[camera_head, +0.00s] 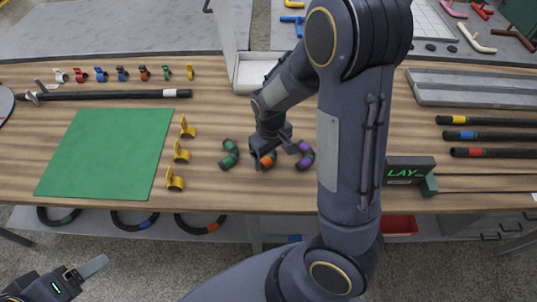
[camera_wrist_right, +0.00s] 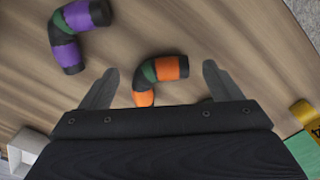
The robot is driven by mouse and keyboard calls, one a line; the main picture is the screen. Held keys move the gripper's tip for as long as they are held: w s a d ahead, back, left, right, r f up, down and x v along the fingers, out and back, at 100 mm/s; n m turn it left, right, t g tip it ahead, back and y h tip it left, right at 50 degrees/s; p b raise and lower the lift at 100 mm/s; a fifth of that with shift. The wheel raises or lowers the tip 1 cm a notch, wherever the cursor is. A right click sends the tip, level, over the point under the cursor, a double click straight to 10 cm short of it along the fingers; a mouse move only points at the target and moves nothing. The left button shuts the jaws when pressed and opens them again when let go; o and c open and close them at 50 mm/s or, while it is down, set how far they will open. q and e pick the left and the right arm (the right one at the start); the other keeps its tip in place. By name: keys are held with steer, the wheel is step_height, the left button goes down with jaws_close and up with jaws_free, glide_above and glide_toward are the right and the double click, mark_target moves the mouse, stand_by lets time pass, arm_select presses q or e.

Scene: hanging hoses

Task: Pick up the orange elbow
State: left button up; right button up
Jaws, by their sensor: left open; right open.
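The orange elbow (camera_head: 267,160), a short curved piece with orange ends and dark green and black parts, lies on the wooden table (camera_head: 240,195) between a green elbow (camera_head: 229,155) and a purple elbow (camera_head: 305,157). My right gripper (camera_head: 272,153) hangs over it, hiding part of it. In the right wrist view, the orange elbow (camera_wrist_right: 168,68) lies between the two spread fingers of my right gripper (camera_wrist_right: 160,70), with a gap on each side; its lower end is partly hidden by the gripper body. My left gripper (camera_head: 85,272) is open and empty at bottom left, away from the table.
The purple elbow (camera_wrist_right: 80,25) is close by at the upper left of the right wrist view. Yellow clips (camera_head: 181,152) stand beside a green mat (camera_head: 108,150) at left. A white bin (camera_head: 254,72) stands behind, and a dark box with green lettering (camera_head: 405,170) at right.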

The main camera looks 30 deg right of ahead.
mark_target(270, 162)
step_height(270, 162, down, 4)
steer(key=shift+w+a+r, duration=0.1)
steer(key=shift+r, duration=0.15)
steer(key=shift+c, duration=0.2)
steer(key=c, duration=1)
steer(key=shift+r, duration=0.2)
